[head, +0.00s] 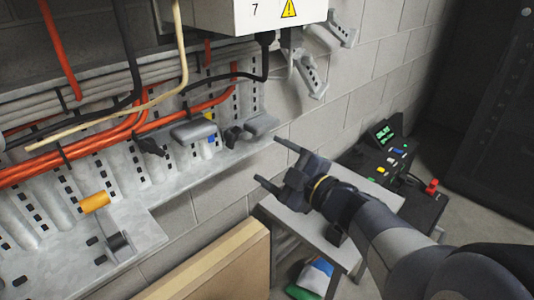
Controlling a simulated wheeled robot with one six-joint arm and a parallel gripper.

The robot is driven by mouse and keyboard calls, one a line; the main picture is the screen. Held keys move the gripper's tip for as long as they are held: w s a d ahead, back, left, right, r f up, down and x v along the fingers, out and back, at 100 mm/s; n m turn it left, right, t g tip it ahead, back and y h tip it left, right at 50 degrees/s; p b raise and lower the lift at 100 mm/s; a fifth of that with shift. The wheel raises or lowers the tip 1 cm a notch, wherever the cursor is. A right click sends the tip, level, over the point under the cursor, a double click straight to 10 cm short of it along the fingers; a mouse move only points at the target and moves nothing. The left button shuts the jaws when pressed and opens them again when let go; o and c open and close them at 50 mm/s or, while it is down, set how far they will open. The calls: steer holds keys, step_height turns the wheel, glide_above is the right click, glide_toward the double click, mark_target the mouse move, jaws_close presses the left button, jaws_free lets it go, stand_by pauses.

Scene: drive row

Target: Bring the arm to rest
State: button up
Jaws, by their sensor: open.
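My gripper (268,161) is at the centre right of the head view, at the end of my dark grey arm, which comes in from the lower right. Its two fingers are spread apart and point left, with nothing between them. The upper finger is near the right end of the metal cable tray; I cannot tell the exact gap. The gripper appears above or in front of a small grey table (384,196), part of which my arm hides.
A perforated cable tray (190,190) with orange, black and beige cables runs along the block wall. A white box (275,14) marked 7 hangs above. A control panel (385,145) with a red knob stands at right. A wooden board (200,265) leans below. A dark cabinet stands far right.

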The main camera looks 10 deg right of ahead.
mark_target(237, 140)
steer(key=shift+w+a, duration=0.1)
steer(key=b+x, duration=0.2)
steer(key=x, duration=0.8)
steer(key=shift+w+a, duration=0.25)
steer(key=shift+w, duration=0.05)
steer(key=shift+s+d, duration=0.15)
